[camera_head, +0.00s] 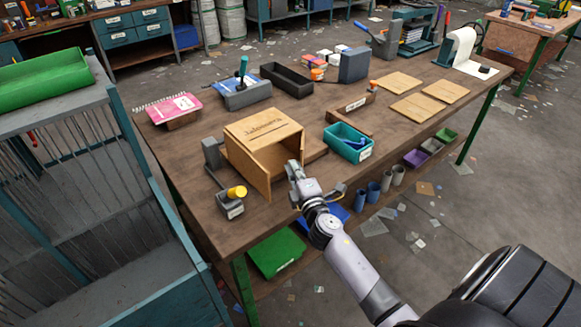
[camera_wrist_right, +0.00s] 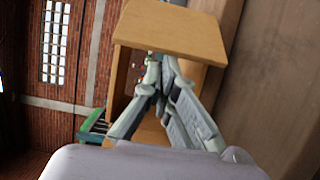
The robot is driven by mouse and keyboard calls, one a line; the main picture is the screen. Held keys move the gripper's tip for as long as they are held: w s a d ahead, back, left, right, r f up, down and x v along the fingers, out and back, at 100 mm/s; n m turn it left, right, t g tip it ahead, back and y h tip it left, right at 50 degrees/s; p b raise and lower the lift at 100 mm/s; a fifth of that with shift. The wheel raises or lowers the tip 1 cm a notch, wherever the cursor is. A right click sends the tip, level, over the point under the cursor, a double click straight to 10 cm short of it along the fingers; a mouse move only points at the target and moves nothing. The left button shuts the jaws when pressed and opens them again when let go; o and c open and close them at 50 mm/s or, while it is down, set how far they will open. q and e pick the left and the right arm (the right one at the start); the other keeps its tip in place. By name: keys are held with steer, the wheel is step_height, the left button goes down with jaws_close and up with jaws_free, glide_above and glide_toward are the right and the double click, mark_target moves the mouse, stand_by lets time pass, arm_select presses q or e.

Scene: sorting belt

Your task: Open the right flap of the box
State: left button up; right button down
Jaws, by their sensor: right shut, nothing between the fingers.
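The wooden box (camera_head: 265,126) stands on the workbench with lettering on its top. Its front is at least partly open, and the inside shows. A panel on its left front (camera_head: 246,170) stands swung outward. My right gripper (camera_head: 294,168) is at the lower right of the box's front opening, its fingers together and empty. In the right wrist view the fingers (camera_wrist_right: 160,62) overlap the box opening, below a broad wooden panel (camera_wrist_right: 172,30). The right flap is not clearly distinguishable; the gripper covers part of that side. My left gripper is out of view.
A grey holder with a yellow knob (camera_head: 236,193) stands at the box's front left. A teal bin (camera_head: 347,142) and a wooden strip (camera_head: 350,108) lie to the right. Bare workbench top (camera_head: 190,150) shows left of the box.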

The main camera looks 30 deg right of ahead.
steer(key=d+n+y, duration=0.1)
steer(key=s+n+y, duration=0.1)
steer(key=y, duration=0.1)
steer(key=s+d+n+y, duration=0.1)
steer(key=shift+d+t+y, duration=0.3)
steer(key=d+n+y+b, duration=0.1)
steer(key=y, duration=0.1)
steer(key=d+n+y+b, duration=0.1)
steer(key=y, duration=0.1)
steer(key=shift+s+d+n, duration=0.2)
steer(key=shift+s+n, duration=0.2)
steer(key=shift+s+d+y, duration=0.15)
steer(key=shift+d+y, duration=0.25)
steer(key=shift+d, duration=0.15)
